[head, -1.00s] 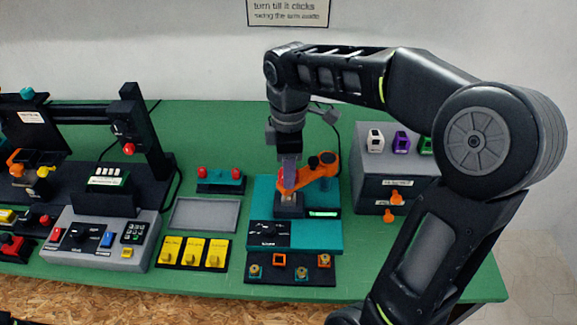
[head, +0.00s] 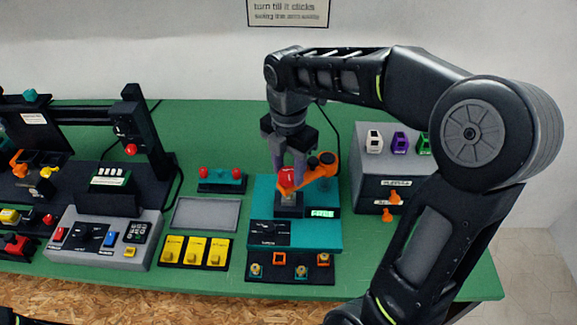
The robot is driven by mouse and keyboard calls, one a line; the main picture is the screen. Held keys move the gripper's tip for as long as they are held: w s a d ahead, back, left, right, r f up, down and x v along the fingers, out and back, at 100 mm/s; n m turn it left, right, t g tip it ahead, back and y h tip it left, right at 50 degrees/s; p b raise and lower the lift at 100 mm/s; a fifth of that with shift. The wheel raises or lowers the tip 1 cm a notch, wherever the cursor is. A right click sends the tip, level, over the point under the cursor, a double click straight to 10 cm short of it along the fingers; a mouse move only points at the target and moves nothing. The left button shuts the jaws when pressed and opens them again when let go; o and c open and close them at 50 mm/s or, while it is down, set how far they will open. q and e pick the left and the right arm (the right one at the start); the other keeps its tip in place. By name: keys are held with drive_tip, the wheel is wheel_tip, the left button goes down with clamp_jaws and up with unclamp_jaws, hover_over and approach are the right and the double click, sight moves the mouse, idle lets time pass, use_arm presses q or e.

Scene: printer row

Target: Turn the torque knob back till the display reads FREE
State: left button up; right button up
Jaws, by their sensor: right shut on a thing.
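The teal torque station (head: 262,209) stands right of the middle of the green bench. Its small display (head: 322,213) is lit green and reads FREE. A red knob (head: 287,178) sits on the orange arm (head: 318,170) above a dark grey block (head: 288,205). My right gripper (head: 289,164) points down from above, one purple-grey fingertip on each side of the red knob, and is shut on it. The fingertips partly cover the knob's sides. My left gripper is not in view.
A black tray (head: 290,278) with small fittings lies in front of the station. Yellow blocks (head: 196,250), a grey pad (head: 206,214) and a control box (head: 95,238) stand to the left. A grey drawer box (head: 368,185) stands close on the right.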

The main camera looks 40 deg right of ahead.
sight(288, 173)
drive_tip(key=shift+n, duration=0.5)
drive_tip(key=o, duration=1.4)
drive_tip(key=shift+c, duration=0.2)
drive_tip(key=shift+r, duration=3.95)
